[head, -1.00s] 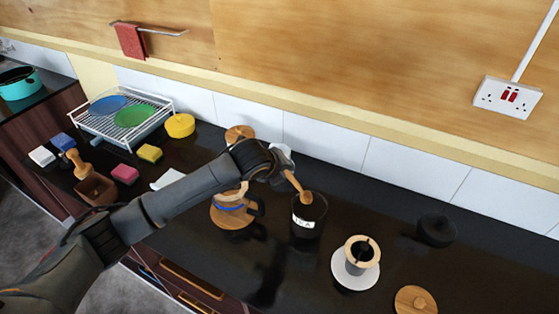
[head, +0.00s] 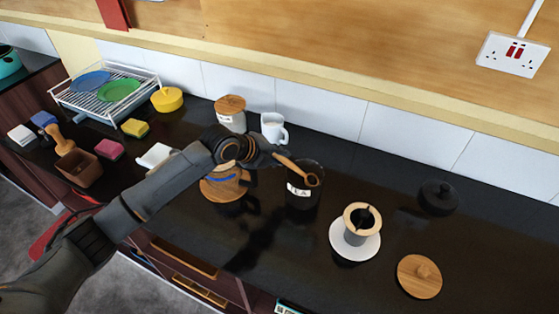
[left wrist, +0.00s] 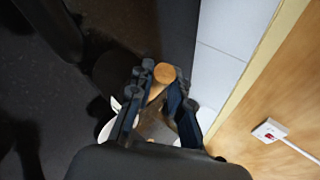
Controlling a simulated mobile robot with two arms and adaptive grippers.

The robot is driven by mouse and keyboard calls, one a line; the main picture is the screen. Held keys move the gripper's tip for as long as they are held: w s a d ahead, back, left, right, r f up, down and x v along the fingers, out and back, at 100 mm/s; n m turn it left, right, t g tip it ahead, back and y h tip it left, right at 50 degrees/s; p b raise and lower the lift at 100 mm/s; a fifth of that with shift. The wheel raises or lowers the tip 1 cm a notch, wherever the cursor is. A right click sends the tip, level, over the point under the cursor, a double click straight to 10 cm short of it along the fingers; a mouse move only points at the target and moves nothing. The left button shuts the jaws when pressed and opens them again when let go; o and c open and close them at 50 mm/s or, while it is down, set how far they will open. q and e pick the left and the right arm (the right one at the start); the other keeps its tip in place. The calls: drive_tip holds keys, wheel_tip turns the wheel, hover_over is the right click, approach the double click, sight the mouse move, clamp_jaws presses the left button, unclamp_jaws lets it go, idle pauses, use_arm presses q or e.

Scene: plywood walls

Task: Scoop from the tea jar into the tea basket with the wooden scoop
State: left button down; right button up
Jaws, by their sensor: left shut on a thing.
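My left gripper (head: 266,153) is shut on the handle of the wooden scoop (head: 294,167). In the left wrist view, the round handle end (left wrist: 164,73) shows between the fingers. The scoop slopes down to the right, its bowl at the mouth of the dark tea jar (head: 301,199), which has a white TEA label. I cannot tell whether the bowl touches the jar or holds tea. The tea basket (head: 349,215), with a pale wooden rim and dark inside, stands upright on a white saucer (head: 343,252) right of the jar. My right gripper is out of view.
A round wooden lid (head: 419,284) lies at front right, and a dark round lid (head: 438,200) lies behind it. A white mug (head: 273,128) and a wooden-lidded canister (head: 230,113) stand behind. The right counter is mostly clear.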

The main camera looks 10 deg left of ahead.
use_arm(q)
drive_tip(key=shift+w+a+r, duration=0.1)
drive_tip(key=shift+a+r, duration=0.1)
drive_tip(key=shift+r, duration=0.3)
drive_tip(key=shift+w+a+r, duration=0.1)
drive_tip(key=shift+a+r, duration=0.05)
drive_tip(key=shift+r, duration=0.35)
drive_tip(key=shift+a+n+h, duration=0.2)
drive_tip(key=shift+n+h, duration=0.1)
drive_tip(key=shift+h, duration=0.1)
drive_tip(key=shift+w+a+r+n+g+h+b, duration=0.15)
drive_tip(key=shift+a+r+n+h+b, duration=0.4)
drive_tip(key=shift+b, duration=0.85)
drive_tip(key=shift+w+a+r+n+g+h+b, duration=0.15)
drive_tip(key=shift+a+r+h+b, duration=0.45)
drive_tip(key=shift+r+b, duration=0.7)
drive_tip(key=shift+w+a+r+n+h+b, duration=0.25)
drive_tip(key=shift+a+r+h+b, duration=0.35)
drive_tip(key=shift+b, duration=0.95)
drive_tip(key=shift+d, duration=0.15)
